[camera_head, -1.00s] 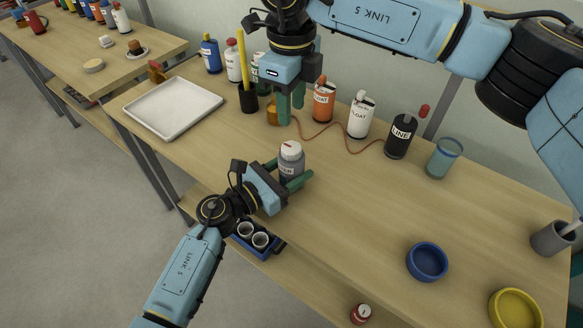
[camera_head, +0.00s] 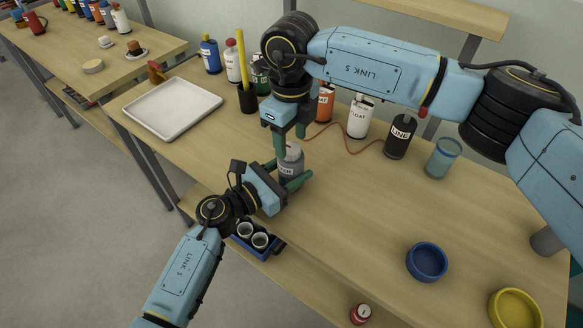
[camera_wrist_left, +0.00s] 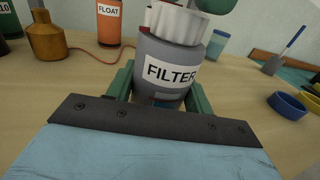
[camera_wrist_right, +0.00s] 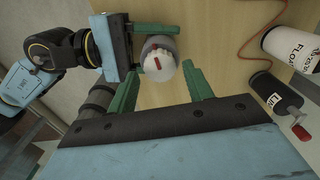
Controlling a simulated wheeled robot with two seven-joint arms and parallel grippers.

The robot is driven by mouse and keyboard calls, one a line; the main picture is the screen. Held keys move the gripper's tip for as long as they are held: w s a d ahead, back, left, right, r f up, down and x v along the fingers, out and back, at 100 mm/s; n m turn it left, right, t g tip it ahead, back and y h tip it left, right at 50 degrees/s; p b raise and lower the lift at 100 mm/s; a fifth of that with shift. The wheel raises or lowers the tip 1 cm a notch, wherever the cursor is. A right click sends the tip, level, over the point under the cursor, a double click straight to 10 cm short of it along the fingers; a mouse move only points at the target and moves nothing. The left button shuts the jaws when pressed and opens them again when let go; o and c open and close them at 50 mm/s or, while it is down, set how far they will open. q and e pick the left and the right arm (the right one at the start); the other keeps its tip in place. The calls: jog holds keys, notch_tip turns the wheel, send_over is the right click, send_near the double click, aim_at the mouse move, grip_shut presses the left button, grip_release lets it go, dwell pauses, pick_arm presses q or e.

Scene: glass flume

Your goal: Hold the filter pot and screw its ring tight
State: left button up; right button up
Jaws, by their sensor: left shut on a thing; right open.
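The filter pot (camera_head: 290,172) is a grey jar standing upright on the bench, with a white FILTER label that shows in the left wrist view (camera_wrist_left: 165,68). On its top sits a white ribbed ring (camera_wrist_left: 178,22), with a red mark seen from above in the right wrist view (camera_wrist_right: 158,62). My left gripper (camera_head: 294,183) is shut around the pot's body from the front. My right gripper (camera_head: 290,146) points down over the pot, open, with its fingers apart at the ring. Whether they touch the ring cannot be told. The right gripper partly hides the ring in the head view.
Behind stand an orange float bottle (camera_head: 325,103), a white bottle (camera_head: 360,116), a black LINE bottle (camera_head: 400,136) and a blue glass (camera_head: 443,157). A white tray (camera_head: 172,108) lies left. A blue bowl (camera_head: 427,262) and a yellow bowl (camera_head: 515,308) are at the right front.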

jog(key=shift+f, duration=0.9)
jog(key=shift+c, duration=0.3)
jog(key=c, duration=0.5)
jog(key=m, duration=0.5)
jog(key=shift+c, duration=0.2)
jog(key=m, duration=0.5)
jog(key=o, duration=0.6)
